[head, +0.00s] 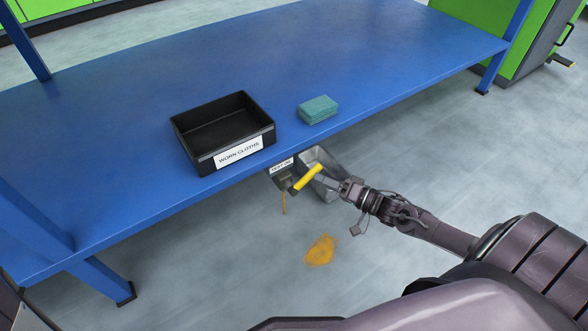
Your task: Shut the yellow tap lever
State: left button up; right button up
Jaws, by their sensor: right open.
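The yellow tap lever (308,176) sticks out at a slant below the front edge of the blue bench, beside a small labelled plate (281,166). My right gripper (332,183) is open, close to the lever's right side. I cannot tell whether it touches the lever. The tap body is partly hidden by the lever. My left gripper is not in view.
The blue bench (300,50) carries a black tray (222,128) labelled "WORN CLOTHS" and a teal cloth block (318,109). The floor around the puddle is clear.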

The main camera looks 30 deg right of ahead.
aim_at(308, 175)
jog(key=b+x, duration=0.3)
jog(key=x, duration=0.2)
jog(key=shift+w+a+f, duration=0.1)
jog(key=shift+f, duration=0.05)
jog(key=shift+w+a+b, duration=0.35)
jog(key=shift+w, duration=0.25)
grip_shut()
